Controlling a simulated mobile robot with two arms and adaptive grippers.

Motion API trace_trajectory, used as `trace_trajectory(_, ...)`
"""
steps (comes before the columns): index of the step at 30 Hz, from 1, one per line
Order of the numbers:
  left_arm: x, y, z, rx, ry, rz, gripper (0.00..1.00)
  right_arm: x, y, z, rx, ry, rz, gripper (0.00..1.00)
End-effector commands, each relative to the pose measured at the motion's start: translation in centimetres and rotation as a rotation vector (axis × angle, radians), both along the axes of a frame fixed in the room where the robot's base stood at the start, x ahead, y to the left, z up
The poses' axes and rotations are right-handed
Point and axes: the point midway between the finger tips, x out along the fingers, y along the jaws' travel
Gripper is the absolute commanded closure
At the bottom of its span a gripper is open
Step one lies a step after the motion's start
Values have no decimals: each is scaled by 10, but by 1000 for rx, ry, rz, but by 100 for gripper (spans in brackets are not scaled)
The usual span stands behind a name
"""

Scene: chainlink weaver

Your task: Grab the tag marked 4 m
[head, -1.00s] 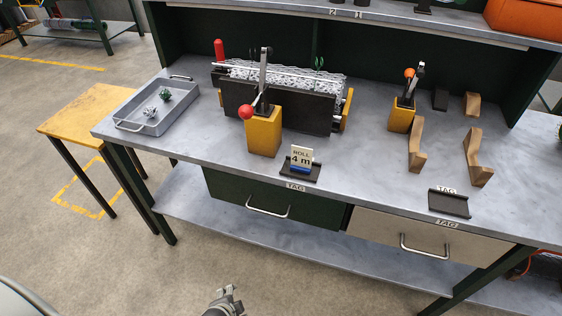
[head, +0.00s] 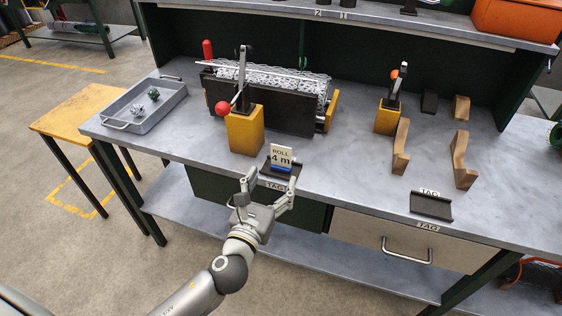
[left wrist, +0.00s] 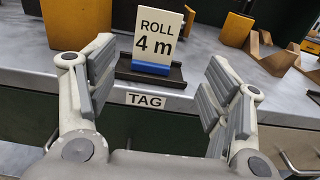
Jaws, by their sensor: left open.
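The tag marked "ROLL 4 m" (head: 281,158) is a white card with a blue base. It stands upright in a black holder (head: 267,171) at the bench's front edge, above a TAG label. In the left wrist view the tag (left wrist: 157,38) shows between my fingers, beyond their tips. My left gripper (head: 268,182) is open and empty, just in front of the holder and apart from the tag. Its two fingers also show in the left wrist view (left wrist: 157,75), one on each side. My right gripper is not in view.
A yellow block with a red-knobbed lever (head: 244,130) stands close behind the tag, beside a black fixture holding wire mesh (head: 265,75). A grey tray (head: 128,122) lies at the left. A second black holder (head: 431,205) is at the right. The bench between the holders is clear.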

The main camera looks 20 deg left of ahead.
Motion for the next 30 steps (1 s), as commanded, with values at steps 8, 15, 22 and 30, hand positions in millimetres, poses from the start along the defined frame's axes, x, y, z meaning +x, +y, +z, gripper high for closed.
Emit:
trace_trajectory(8,34,0,1,-4,1,2,27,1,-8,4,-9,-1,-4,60)
trace_trajectory(15,60,3,11,-6,-1,3,27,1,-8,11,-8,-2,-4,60)
trace_trajectory(22,86,3,10,-6,3,2,27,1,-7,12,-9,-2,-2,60)
trace_trajectory(30,88,3,9,-6,4,2,28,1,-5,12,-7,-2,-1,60)
